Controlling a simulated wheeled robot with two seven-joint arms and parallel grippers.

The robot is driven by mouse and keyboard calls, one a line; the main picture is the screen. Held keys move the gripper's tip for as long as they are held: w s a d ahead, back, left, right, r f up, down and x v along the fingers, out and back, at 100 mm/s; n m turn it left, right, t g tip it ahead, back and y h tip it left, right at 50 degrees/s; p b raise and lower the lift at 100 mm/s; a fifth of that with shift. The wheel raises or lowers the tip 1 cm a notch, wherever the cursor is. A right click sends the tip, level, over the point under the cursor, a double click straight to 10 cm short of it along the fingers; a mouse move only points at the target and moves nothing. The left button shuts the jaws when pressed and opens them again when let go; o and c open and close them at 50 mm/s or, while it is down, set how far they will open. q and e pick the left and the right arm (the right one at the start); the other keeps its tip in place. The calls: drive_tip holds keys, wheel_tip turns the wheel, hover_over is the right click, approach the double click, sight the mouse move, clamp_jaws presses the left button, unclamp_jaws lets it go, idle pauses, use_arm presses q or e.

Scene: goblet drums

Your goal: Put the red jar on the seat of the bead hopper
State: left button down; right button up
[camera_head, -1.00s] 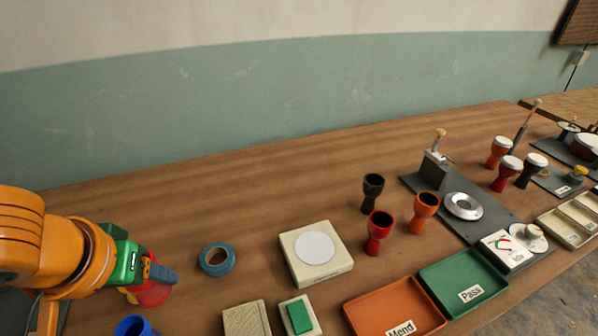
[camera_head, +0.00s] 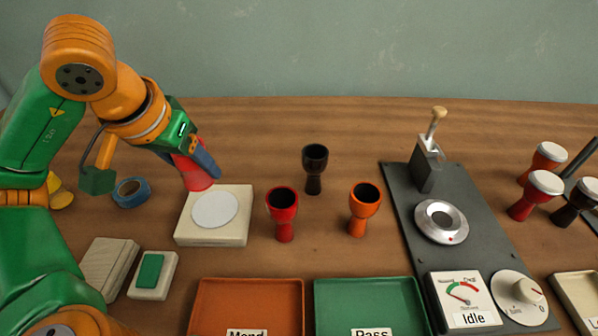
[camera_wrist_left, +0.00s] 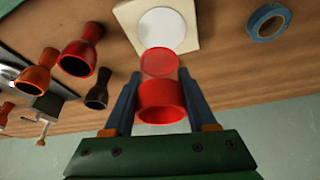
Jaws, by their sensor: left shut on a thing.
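My left gripper (camera_head: 203,168) is shut on the red jar (camera_head: 193,174), holding it in the air near the back left edge of a cream box. The jar also shows between the blue fingers (camera_wrist_left: 160,77) in the left wrist view, its far part looking see-through. The cream box (camera_head: 239,227) has a pale round disc (camera_head: 215,210) on top, with nothing on it. No label shows whether this box is the bead hopper. In the left wrist view, the jar's far end overlaps the disc's near edge (camera_wrist_left: 160,30). My right gripper is not in view.
Red (camera_head: 284,212), orange (camera_head: 363,207) and black (camera_head: 314,168) goblet shells stand right of the box. Blue tape (camera_head: 131,192) lies left. The Mend tray (camera_head: 205,312) and Pass tray (camera_head: 323,312) are in front. A dark station (camera_head: 467,240) stands right. The table behind the shells is clear.

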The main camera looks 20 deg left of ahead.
use_arm(q)
drive_tip(key=w+f, duration=0.1)
drive_tip(key=w, duration=0.2)
drive_tip(key=w+d+f+b, duration=0.1)
drive_tip(key=w+f, duration=0.1)
drive_tip(key=w, duration=0.1)
drive_tip(key=w+f, duration=0.1)
drive_tip(key=w, duration=0.2)
drive_tip(key=shift+d+f+b, duration=0.35)
drive_tip(key=shift+f+b, duration=0.05)
drive_tip(key=w+f, duration=0.2)
drive_tip(key=f, duration=0.1)
drive_tip(key=w+f, duration=0.1)
drive_tip(key=shift+w+d+f, duration=0.25)
drive_tip(key=shift+w+f, duration=0.05)
drive_tip(key=shift+w, duration=0.05)
drive_tip(key=f, duration=0.3)
drive_tip(key=shift+w+f, duration=0.25)
drive_tip(key=shift+f, duration=0.05)
drive_tip(key=shift+c, duration=1)
unclamp_jaws()
drive_tip(key=shift+f, duration=0.1)
